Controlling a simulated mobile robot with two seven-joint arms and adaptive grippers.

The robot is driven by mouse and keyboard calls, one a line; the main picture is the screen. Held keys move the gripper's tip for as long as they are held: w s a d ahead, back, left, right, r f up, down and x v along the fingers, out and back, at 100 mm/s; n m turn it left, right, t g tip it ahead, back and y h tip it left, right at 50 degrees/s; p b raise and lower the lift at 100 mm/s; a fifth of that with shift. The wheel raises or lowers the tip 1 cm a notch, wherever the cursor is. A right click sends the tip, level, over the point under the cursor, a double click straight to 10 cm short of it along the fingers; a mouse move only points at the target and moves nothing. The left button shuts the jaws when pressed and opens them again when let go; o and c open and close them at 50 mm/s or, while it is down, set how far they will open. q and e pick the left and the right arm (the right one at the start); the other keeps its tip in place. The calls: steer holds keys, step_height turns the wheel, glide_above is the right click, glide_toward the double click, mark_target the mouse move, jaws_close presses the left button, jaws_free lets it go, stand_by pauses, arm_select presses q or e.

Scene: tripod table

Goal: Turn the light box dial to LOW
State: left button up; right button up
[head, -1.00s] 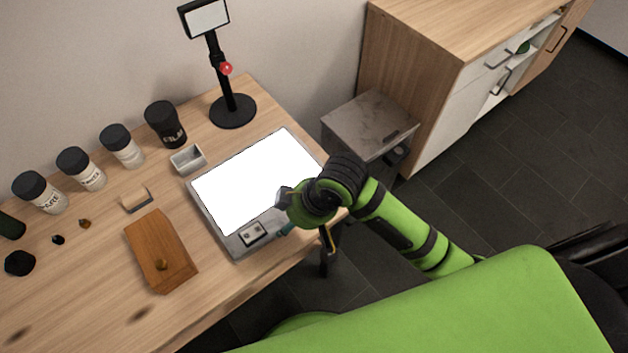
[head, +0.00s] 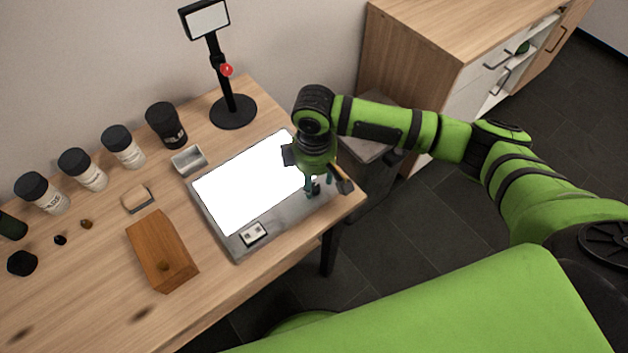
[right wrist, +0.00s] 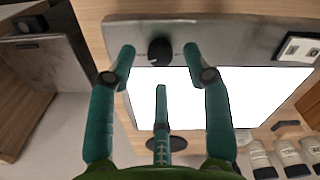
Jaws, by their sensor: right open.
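The light box (head: 285,214) lies on the table with its white panel lit. Its dial (right wrist: 159,50) is a dark round knob on the grey metal strip, seen in the right wrist view; the setting it points to is too small to read. My right gripper (head: 316,190) is over the right end of the light box's front strip. In the right wrist view my right gripper (right wrist: 160,52) is open, with two teal fingertips on either side of the dial and a third finger below it in the picture. Contact with the dial cannot be told. My left gripper is out of view.
A small panel (head: 253,234) sits at the strip's left end. A wooden box (head: 160,250), small grey tray (head: 188,160), several dark-lidded jars (head: 122,147) and a black stand (head: 232,111) are on the table. A cabinet (head: 420,60) stands behind right.

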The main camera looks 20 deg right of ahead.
mark_target(314, 189)
steer(key=shift+f, duration=1.2)
jaws_close()
